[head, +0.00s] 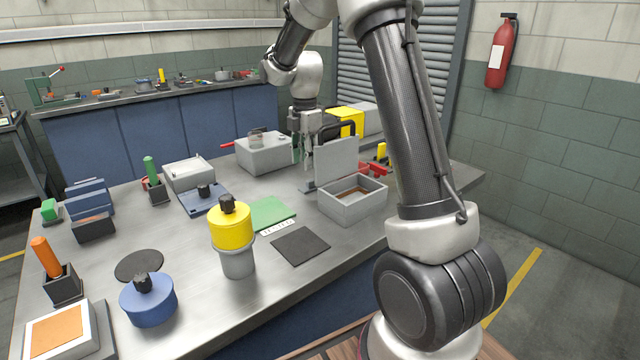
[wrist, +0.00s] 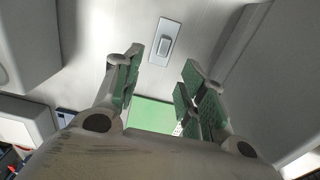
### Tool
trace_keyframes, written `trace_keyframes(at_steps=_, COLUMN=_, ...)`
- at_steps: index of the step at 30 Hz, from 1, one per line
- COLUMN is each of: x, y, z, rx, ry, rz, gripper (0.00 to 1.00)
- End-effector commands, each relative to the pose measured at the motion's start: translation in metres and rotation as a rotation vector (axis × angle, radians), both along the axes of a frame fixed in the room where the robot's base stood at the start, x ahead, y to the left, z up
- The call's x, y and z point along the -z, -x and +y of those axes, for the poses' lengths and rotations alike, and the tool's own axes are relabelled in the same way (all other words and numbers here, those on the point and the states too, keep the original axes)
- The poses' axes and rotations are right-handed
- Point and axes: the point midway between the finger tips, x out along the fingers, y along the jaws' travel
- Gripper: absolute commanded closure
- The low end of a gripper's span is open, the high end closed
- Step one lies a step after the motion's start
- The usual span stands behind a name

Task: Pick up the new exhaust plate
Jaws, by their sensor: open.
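A small light grey rectangular plate with a raised block (wrist: 165,42) lies on the metal bench top in the wrist view. It may be the new exhaust plate; no label shows. I cannot make it out in the head view, where the gripper and the boxes crowd that spot. My gripper (head: 303,158) points down over the bench, between a closed grey pump housing and an open grey box. In the wrist view my gripper (wrist: 163,62) is open and empty, its green-padded fingers apart. The plate shows beyond the fingertips, roughly in line with the gap between them.
The grey housing (head: 265,155) stands close on the gripper's left, the open box (head: 352,208) with its raised lid close on its right. In front lie a green mat (head: 268,213) and a dark mat (head: 300,246). A yellow-topped cylinder (head: 231,228) stands nearer.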

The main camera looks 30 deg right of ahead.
Motion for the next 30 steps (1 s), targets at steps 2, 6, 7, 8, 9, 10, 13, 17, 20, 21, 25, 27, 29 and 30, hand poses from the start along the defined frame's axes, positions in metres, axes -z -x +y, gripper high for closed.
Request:
trace_keyframes(at_steps=2, x=0.009, y=0.001, z=0.0, rx=-0.001, ry=0.0, rz=0.004, gripper=0.59)
trace_keyframes(at_steps=6, x=0.026, y=0.001, z=-0.001, rx=0.0, ry=0.0, rz=0.004, gripper=0.59)
trace_keyframes(at_steps=7, x=0.03, y=0.001, z=-0.001, rx=0.0, ry=0.0, rz=0.004, gripper=0.59)
trace_keyframes(at_steps=8, x=0.034, y=0.001, z=-0.002, rx=0.0, ry=0.0, rz=0.004, gripper=0.59)
trace_keyframes(at_steps=9, x=0.04, y=0.001, z=-0.002, rx=0.0, ry=0.0, rz=0.005, gripper=0.59)
trace_keyframes(at_steps=10, x=0.045, y=0.001, z=-0.003, rx=0.0, ry=0.0, rz=0.004, gripper=0.59)
trace_keyframes(at_steps=13, x=0.062, y=0.001, z=-0.004, rx=0.0, ry=0.0, rz=0.005, gripper=0.59)
trace_keyframes(at_steps=17, x=0.073, y=0.001, z=-0.004, rx=0.0, ry=0.0, rz=0.002, gripper=0.59)
trace_keyframes(at_steps=20, x=0.076, y=0.001, z=-0.004, rx=0.0, ry=0.0, rz=0.001, gripper=0.59)
trace_keyframes(at_steps=21, x=0.076, y=0.001, z=-0.004, rx=0.0, ry=0.0, rz=0.001, gripper=0.59)
trace_keyframes(at_steps=25, x=0.075, y=0.001, z=-0.004, rx=0.001, ry=0.0, rz=0.001, gripper=0.63)
trace_keyframes(at_steps=27, x=0.075, y=0.001, z=-0.004, rx=0.001, ry=0.0, rz=0.001, gripper=0.75)
trace_keyframes(at_steps=29, x=0.075, y=0.001, z=-0.004, rx=0.001, ry=0.0, rz=0.001, gripper=0.86)
trace_keyframes(at_steps=30, x=0.075, y=0.001, z=-0.004, rx=0.001, ry=0.0, rz=0.001, gripper=0.94)
